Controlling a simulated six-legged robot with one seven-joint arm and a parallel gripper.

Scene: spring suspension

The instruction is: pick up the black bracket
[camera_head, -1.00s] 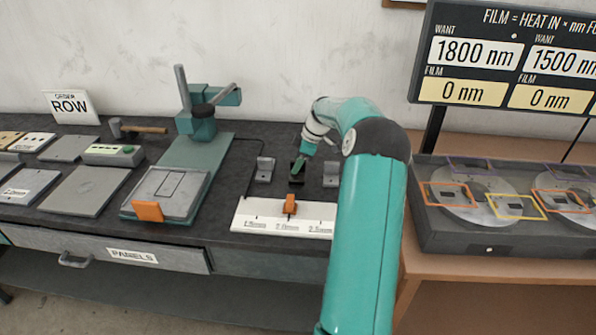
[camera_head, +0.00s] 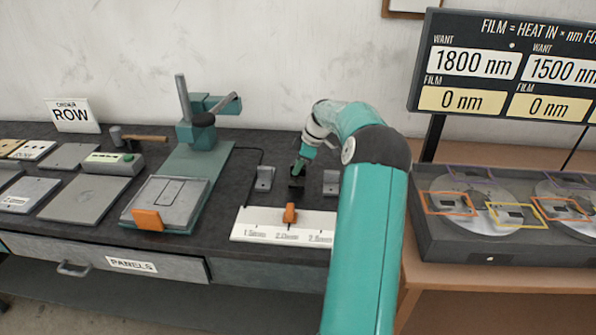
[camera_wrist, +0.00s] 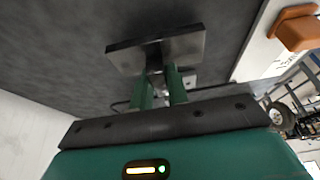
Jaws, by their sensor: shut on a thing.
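The black bracket (camera_head: 296,181) stands on the dark bench between two grey brackets in the head view, partly covered by my gripper. In the wrist view the black bracket (camera_wrist: 158,50) shows as a dark glossy plate with an upright part between my fingers. My gripper (camera_head: 301,167) points down at it from above. In the wrist view my gripper's two green fingers (camera_wrist: 160,90) are closed on the upright part. I cannot tell whether the bracket is touching the bench or just above it.
Grey brackets stand close by on the left (camera_head: 264,178) and right (camera_head: 331,182). A white scale with an orange slider (camera_head: 290,214) lies in front. A teal press (camera_head: 172,185) stands to the left. A tray of discs (camera_head: 485,225) is at right.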

